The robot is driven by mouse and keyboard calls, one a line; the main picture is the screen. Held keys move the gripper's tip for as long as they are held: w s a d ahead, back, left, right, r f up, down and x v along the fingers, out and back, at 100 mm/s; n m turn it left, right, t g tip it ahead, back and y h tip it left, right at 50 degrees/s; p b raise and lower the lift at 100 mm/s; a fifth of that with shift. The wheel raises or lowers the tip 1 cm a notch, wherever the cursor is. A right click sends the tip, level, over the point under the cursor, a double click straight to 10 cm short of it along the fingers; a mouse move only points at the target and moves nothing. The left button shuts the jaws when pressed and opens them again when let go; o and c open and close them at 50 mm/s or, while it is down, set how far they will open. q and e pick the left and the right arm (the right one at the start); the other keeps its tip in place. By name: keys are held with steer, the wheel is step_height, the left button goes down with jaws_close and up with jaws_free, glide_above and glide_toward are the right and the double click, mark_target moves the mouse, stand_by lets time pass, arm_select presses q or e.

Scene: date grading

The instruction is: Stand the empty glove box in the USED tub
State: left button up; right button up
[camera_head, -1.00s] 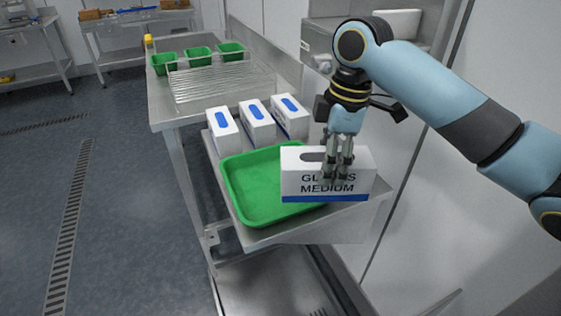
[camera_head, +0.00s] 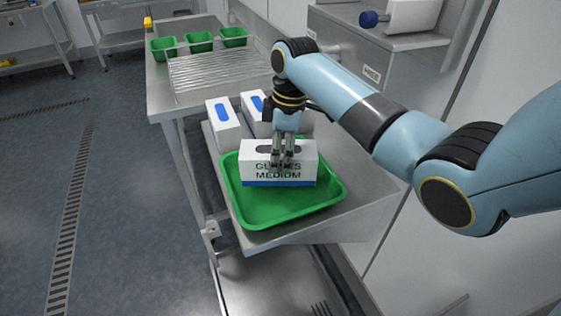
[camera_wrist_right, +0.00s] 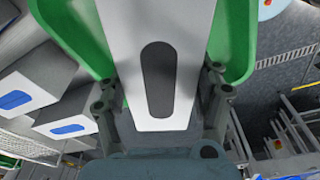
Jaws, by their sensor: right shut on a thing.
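The glove box (camera_head: 278,174), white with a blue bottom band and the words GLOVES MEDIUM, is upright over the middle of the green tub (camera_head: 285,214). I cannot tell whether its base touches the tub floor. My right gripper (camera_head: 283,161) comes down from above and is shut on the box's top part. In the right wrist view the box (camera_wrist_right: 190,50) shows a dark oval opening in its top, with a finger of my right gripper (camera_wrist_right: 160,95) on each side. No USED label is readable on the tub. My left gripper is out of view.
White boxes with blue ovals (camera_head: 222,122) stand just behind the tub, partly hidden by my right arm. A wire rack (camera_head: 215,75) and three small green tubs (camera_head: 199,42) are further back on the steel table. A wall is at the right.

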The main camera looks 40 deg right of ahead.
steer(key=shift+s+f, duration=0.1)
steer(key=shift+f, duration=1.75)
steer(key=o, duration=1.1)
steer(key=shift+r, duration=0.1)
steer(key=r, duration=0.8)
steer(key=d+r, duration=0.1)
steer(key=r, duration=0.3)
steer(key=shift+s+d, duration=0.1)
steer(key=shift+s, duration=0.3)
